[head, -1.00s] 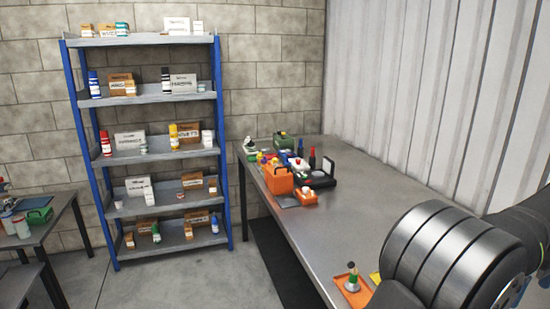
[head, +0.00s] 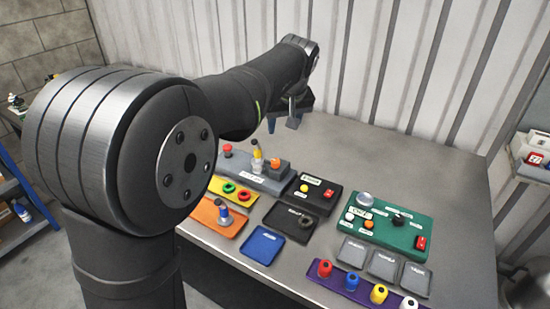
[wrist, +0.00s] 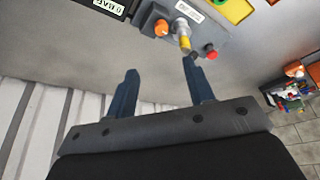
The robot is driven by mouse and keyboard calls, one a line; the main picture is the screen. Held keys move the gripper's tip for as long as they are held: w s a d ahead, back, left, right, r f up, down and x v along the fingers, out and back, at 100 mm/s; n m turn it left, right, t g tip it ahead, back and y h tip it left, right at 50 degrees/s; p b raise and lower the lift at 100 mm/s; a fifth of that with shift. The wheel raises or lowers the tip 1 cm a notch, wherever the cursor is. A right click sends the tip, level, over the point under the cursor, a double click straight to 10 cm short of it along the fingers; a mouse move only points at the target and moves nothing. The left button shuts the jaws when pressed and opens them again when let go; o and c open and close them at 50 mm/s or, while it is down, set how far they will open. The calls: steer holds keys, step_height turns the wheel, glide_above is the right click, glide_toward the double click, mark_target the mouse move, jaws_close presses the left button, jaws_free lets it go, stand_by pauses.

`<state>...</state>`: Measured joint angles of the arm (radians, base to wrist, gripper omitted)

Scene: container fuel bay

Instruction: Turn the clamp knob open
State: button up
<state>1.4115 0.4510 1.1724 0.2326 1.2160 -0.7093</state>
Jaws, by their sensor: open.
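A grey fixture block (head: 250,178) stands on the bench with a white label on its front. It carries an orange knob (head: 275,163), a silver part with a yellow and black top (head: 256,159), and a red knob (head: 228,150). The wrist view shows the orange knob (wrist: 161,27), the yellow-topped part (wrist: 183,38) and the red knob (wrist: 210,50). I cannot tell for sure which one is the clamp knob. My gripper (head: 283,121) is open and empty above the bench, behind the fixture. In the wrist view its blue fingers (wrist: 160,73) are apart, touching no knob.
Near the fixture are a black box (head: 313,196), a green panel (head: 391,227) with knobs and a red switch, an orange tray (head: 205,224), a blue tray (head: 262,245) and a purple rack (head: 350,287) with coloured pegs. The bench behind the fixture is bare.

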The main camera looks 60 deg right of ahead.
glide_toward(275, 160)
steer(key=x, duration=0.8)
steer(key=shift+f, duration=0.2)
steer(key=c, duration=1)
